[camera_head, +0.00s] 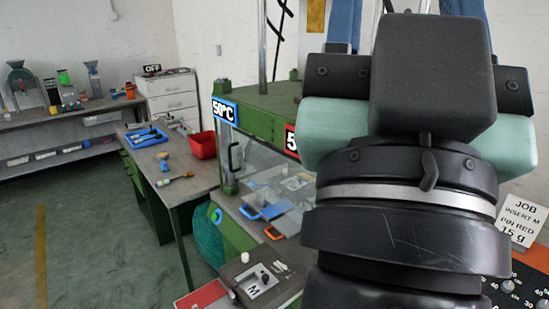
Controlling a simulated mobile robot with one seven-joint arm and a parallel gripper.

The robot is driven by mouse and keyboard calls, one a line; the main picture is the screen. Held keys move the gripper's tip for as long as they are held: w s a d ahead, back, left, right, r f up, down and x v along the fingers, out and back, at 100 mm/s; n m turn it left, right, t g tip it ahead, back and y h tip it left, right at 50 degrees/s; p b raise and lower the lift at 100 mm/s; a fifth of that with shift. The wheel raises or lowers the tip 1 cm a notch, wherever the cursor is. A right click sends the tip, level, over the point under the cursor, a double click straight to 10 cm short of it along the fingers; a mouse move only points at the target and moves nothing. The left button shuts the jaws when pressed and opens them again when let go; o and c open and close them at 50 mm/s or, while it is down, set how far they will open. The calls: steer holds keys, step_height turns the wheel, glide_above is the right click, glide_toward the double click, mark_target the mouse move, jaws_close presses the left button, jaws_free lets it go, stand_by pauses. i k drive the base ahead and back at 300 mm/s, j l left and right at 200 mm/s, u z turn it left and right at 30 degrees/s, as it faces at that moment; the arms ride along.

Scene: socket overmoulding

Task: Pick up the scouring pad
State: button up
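I cannot make out a scouring pad for sure in the head view. On the green-framed side table (190,162), a small blue and yellow item (163,161) stands near the middle, too small to name. A brush-like tool with a yellow end (175,179) lies in front of it. My own arm, black with mint-green parts, fills the right side and hides much behind it. My gripper's fingers do not show.
A blue tray (148,142) with tools and a red bin (203,145) are on the side table. A green machine (262,103) with a clear guard stands right of it. White drawers (171,97) and a long bench (60,117) are behind. The left floor is clear.

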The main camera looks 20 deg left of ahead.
mark_target(164, 168)
steer(key=i+j, duration=0.25)
steer(key=j, duration=0.3)
steer(key=i+j+z, duration=0.1)
steer(key=i+j, duration=0.15)
steer(key=j, duration=0.3)
steer(key=i+j, duration=0.25)
steer(key=j, duration=0.3)
steer(key=i+j+z, duration=0.15)
steer(key=j, duration=0.4)
steer(key=i+j, duration=0.3)
steer(key=j, duration=0.3)
steer(key=i+j+z, duration=0.1)
steer(key=j, duration=0.5)
steer(key=i+j, duration=0.3)
steer(key=j, duration=0.3)
steer(key=i+j+z, duration=0.1)
steer(key=j, duration=0.5)
steer(key=i, duration=0.05)
